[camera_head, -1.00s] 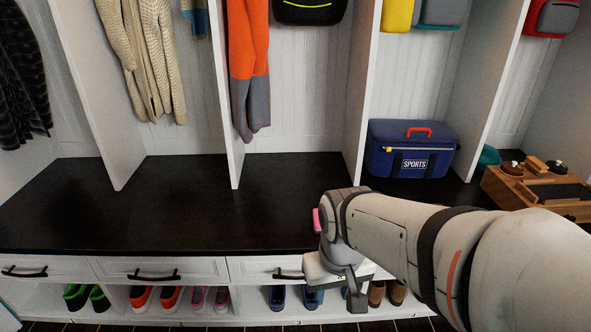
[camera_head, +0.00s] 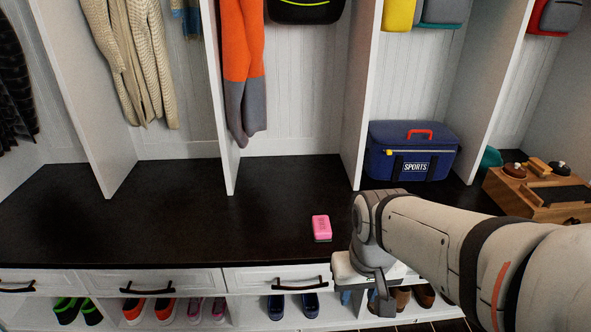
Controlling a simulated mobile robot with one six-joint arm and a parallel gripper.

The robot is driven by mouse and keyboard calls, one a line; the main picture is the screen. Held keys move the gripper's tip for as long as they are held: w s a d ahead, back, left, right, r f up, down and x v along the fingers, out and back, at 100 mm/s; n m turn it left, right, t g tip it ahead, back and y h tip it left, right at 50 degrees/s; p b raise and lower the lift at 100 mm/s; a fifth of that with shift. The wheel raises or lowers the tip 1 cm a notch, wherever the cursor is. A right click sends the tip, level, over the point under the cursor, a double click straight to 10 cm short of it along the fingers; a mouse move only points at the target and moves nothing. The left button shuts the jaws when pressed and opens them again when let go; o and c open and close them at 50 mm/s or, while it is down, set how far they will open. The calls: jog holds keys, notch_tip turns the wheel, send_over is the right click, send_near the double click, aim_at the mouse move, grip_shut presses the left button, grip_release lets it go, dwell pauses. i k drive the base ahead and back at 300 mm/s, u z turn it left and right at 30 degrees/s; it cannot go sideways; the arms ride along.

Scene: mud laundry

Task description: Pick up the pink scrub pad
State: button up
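The pink scrub pad (camera_head: 321,227) lies on the dark bench top (camera_head: 150,215), near its front edge and just left of my arm. It has a darker strip along its near side. My gripper (camera_head: 383,300) hangs in front of the drawers, below and to the right of the pad, and is apart from it. Its fingers are small and partly hidden, so I cannot tell if they are open or shut. Nothing is seen held in it.
A blue sports bag (camera_head: 411,150) stands on the bench behind my arm. A wooden box (camera_head: 540,190) with brushes is at the right. White dividers (camera_head: 222,90) split the bench's back. The bench left of the pad is clear. Shoes sit on the shelf below.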

aim_at(320, 227)
jog(key=i, duration=0.9)
